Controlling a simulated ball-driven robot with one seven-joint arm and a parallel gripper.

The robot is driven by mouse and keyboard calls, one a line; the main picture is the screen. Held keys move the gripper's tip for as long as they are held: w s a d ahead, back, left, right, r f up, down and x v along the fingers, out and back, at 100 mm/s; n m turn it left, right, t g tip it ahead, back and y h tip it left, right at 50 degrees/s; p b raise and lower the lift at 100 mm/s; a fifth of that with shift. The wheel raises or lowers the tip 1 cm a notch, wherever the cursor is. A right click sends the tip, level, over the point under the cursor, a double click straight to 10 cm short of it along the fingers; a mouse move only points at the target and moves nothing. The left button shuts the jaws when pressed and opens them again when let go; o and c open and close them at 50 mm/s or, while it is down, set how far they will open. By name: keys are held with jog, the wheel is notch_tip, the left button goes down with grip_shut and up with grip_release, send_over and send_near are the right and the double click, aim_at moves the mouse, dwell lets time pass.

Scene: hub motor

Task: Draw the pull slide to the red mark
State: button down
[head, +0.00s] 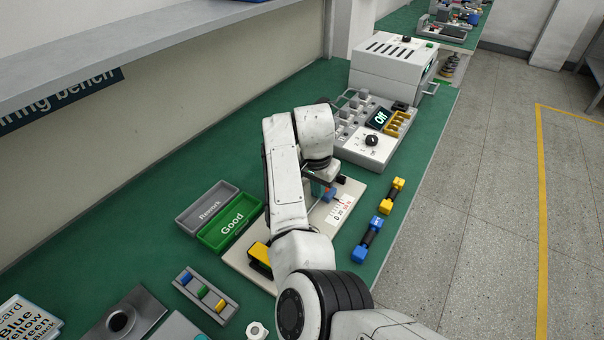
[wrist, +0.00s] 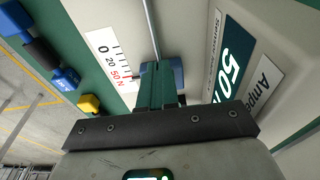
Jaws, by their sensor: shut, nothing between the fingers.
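The pull slide appears as a blue block (wrist: 150,72) on a thin grey rod in the wrist view. In the head view the blue block (head: 330,193) shows on the pale base plate (head: 315,217), just below my gripper. A white scale (wrist: 112,58) reading 0, 20 and 50 N lies beside the slide, with red marking at the 50 end; it also shows in the head view (head: 338,211). My gripper (wrist: 160,88) points down at the slide, its green fingers together and empty. The fingers overlap the blue block in the picture; I cannot tell whether they touch it.
A blue-and-black part (head: 367,240) and a yellow-and-black part (head: 392,195) lie right of the plate. A grey control box (head: 365,150) stands behind. A green "Good" tray (head: 231,222) and a grey "Rework" tray (head: 206,207) sit left.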

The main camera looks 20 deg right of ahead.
jog(key=shift+r, duration=0.1)
jog(key=shift+s+a+p, duration=0.45)
jog(key=shift+a+p, duration=0.15)
jog(key=shift+p, duration=0.2)
notch_tip(320, 180, up, 8)
jog(key=p, duration=0.7)
jog(key=shift+d, duration=0.1)
